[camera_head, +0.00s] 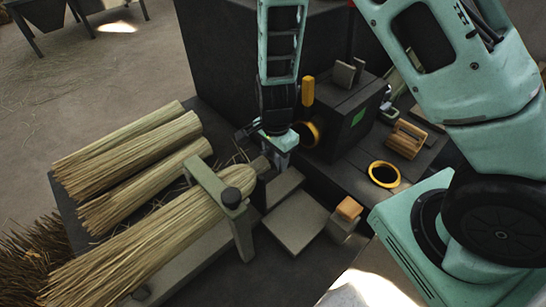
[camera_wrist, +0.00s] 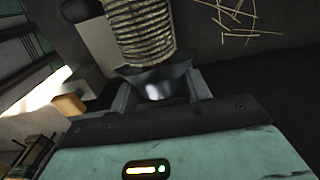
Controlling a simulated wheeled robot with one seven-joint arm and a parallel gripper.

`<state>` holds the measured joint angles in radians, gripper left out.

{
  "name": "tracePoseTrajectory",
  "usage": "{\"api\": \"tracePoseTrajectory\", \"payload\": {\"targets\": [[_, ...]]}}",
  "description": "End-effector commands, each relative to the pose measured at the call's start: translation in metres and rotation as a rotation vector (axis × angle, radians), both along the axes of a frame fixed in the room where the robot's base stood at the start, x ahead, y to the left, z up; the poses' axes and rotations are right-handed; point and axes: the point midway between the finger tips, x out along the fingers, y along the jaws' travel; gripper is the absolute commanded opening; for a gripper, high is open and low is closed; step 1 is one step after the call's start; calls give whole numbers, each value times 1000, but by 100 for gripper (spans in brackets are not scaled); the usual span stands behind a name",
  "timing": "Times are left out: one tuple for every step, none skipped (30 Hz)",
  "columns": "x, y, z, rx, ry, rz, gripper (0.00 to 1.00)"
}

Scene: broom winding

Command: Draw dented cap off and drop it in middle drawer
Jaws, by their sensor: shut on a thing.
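My gripper (camera_head: 274,158) reaches down to the narrow end of a clamped straw broom bundle (camera_head: 190,222). In the wrist view my gripper (camera_wrist: 158,95) is shut on a dark, flared metal cap (camera_wrist: 152,76), with one finger on each side. The cap sits at the end of the bound, ribbed broom neck (camera_wrist: 140,30), and I see no clear gap between them. Any dent is too small to make out. In the head view the cap is mostly hidden by my gripper. I cannot tell which part of the place is the middle drawer.
A clamp frame with a dark knob (camera_head: 231,197) straddles the bundle. Several loose straw bundles (camera_head: 130,150) lie at the left. A dark box with a green patch (camera_head: 345,118), a yellow ring (camera_head: 384,174), a wooden brush (camera_head: 406,139) and an orange-topped block (camera_head: 348,209) stand right.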

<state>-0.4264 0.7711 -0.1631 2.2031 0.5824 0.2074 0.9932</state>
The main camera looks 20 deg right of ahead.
Motion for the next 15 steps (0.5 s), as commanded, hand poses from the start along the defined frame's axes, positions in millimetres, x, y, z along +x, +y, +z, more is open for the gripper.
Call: {"api": "tracePoseTrajectory", "payload": {"targets": [[1, -2, 0, 0, 0, -1, 31], [1, -3, 0, 0, 0, -1, 31], [2, -5, 0, 0, -1, -1, 31], [2, -6, 0, 0, -1, -1, 31], [2, -7, 0, 0, -1, -2, 31], [3, -8, 0, 0, -1, -2, 31], [3, -10, 0, 0, -1, -2, 31], [4, -11, 0, 0, -1, -2, 31], [4, -12, 0, 0, 0, -1, 31], [4, -13, 0, 0, 0, -1, 31], [5, -14, 0, 0, 0, 0, 31], [5, -16, 0, 0, 0, 0, 31], [5, -17, 0, 0, 0, 0, 31], [6, -18, 0, 0, 0, 0, 31], [6, -19, 0, 0, 0, -1, 31]]}}
